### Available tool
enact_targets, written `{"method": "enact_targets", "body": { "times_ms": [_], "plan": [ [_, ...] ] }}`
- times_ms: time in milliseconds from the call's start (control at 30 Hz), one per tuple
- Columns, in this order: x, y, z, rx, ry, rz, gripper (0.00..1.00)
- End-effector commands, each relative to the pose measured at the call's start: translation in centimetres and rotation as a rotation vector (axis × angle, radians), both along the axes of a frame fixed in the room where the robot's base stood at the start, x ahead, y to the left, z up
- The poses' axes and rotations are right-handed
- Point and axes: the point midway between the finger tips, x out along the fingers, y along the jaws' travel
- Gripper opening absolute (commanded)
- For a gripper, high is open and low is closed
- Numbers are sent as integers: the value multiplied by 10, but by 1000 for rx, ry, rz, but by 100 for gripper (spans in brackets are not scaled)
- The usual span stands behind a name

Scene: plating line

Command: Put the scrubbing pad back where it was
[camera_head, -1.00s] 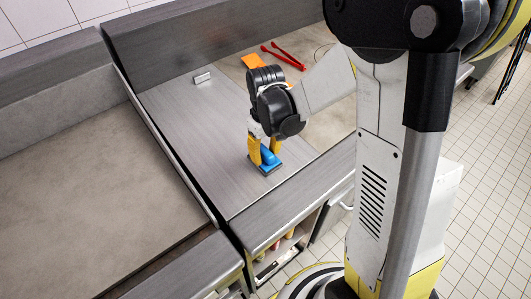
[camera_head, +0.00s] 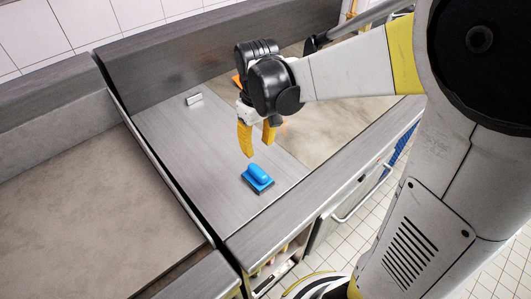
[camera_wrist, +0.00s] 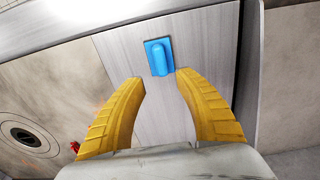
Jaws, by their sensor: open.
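The scrubbing pad (camera_head: 258,178) has a blue handle on a flat blue block with a dark underside. It rests on the grey metal counter (camera_head: 185,140), close to its front edge. It also shows in the wrist view, where the scrubbing pad (camera_wrist: 158,57) lies beyond the fingertips with clear counter around it. My gripper (camera_head: 257,147) has yellow fingers and is above and behind the pad, apart from it. In the wrist view my gripper (camera_wrist: 157,76) is spread wide with nothing between its fingers.
A small silver block (camera_head: 194,98) sits at the back of the metal counter. A brown board or surface (camera_head: 335,125) adjoins on the right, and a wide brown-grey surface (camera_head: 80,220) lies to the left beyond a raised edge. A red object (camera_wrist: 75,147) shows at lower left.

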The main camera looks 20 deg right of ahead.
Motion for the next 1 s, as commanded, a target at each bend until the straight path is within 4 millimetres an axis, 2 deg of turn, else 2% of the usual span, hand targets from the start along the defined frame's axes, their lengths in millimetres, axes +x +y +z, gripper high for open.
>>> {"method": "enact_targets", "body": {
  "times_ms": [200, 300, 500, 700, 1000],
  "plan": [
    [-45, 0, 46, 13, -197, -97, 40],
    [-68, 1, 61, 30, -304, -152, 40],
    [-103, 1, 73, 69, -481, -237, 40],
    [-116, 1, 74, 94, -564, -276, 40],
    [-117, 1, 74, 97, -574, -281, 40]
  ]
}}
